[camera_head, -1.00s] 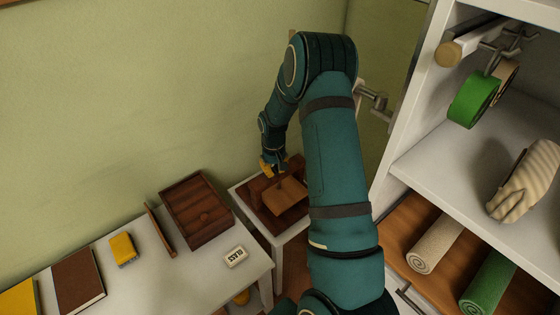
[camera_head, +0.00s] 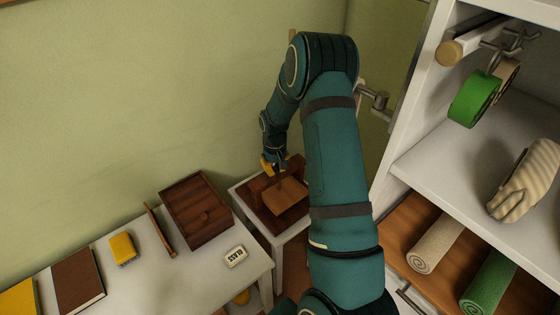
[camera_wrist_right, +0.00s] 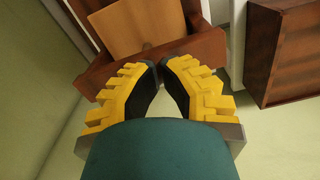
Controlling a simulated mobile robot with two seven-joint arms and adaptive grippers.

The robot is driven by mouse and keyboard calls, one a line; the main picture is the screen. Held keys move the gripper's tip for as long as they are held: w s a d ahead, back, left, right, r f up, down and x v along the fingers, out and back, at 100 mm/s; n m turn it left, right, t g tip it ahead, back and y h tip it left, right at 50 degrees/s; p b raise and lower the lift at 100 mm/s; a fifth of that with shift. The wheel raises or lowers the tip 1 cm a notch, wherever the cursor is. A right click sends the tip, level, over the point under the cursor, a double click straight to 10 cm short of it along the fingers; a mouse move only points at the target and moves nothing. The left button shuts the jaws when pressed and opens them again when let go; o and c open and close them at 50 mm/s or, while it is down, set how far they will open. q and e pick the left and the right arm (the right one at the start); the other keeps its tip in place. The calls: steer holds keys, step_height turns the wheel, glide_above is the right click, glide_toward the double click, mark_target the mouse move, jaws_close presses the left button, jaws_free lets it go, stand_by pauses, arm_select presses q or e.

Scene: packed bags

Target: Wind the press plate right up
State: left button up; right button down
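A dark wooden press (camera_head: 262,205) stands on a small white table by the wall. Its lighter, flat press plate (camera_head: 288,197) shows in front of the gripper; in the right wrist view the plate (camera_wrist_right: 137,22) lies beyond a dark wooden beam (camera_wrist_right: 190,52). My right gripper (camera_head: 273,168) reaches down to the back of the press. My left gripper is not in view.
A white desk (camera_head: 185,285) at left holds a dark wooden box (camera_head: 195,210), a yellow block (camera_head: 122,249), a brown book (camera_head: 78,282) and a small white labelled block (camera_head: 235,256). A white shelf unit (camera_head: 440,165) with rolls stands at right, close to my right arm.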

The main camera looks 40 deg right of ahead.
steer(key=shift+r+p, duration=2.3)
steer(key=shift+r, duration=1.25)
step_height(320, 180, up, 12)
